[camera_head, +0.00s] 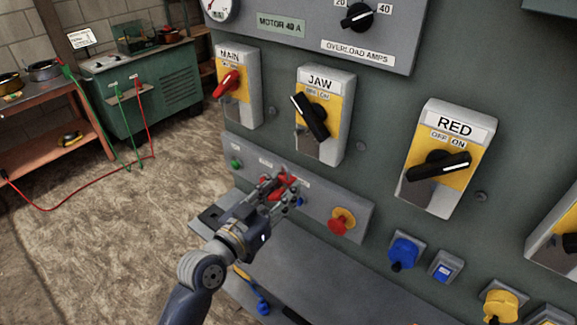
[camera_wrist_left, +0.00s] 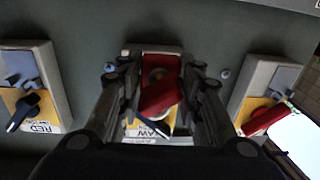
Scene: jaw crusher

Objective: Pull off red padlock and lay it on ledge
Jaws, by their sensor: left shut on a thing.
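My left gripper (camera_head: 277,190) is shut on the red padlock (camera_head: 284,184). In the head view it holds the padlock in front of the button strip, below the JAW switch (camera_head: 316,115), apart from that switch's black knob. In the left wrist view the padlock (camera_wrist_left: 160,92) sits between the two fingers and covers part of the JAW switch plate behind it. The ledge (camera_head: 312,272) is the dark shelf running along the panel's foot, below and to the right of the gripper. My right gripper is not in view.
A red mushroom button (camera_head: 342,221) sticks out right of the gripper. The MAIN switch (camera_head: 231,86) and RED switch (camera_head: 442,160) flank the JAW switch. A blue and yellow item (camera_head: 257,296) lies low at the ledge's front. The middle of the ledge looks bare.

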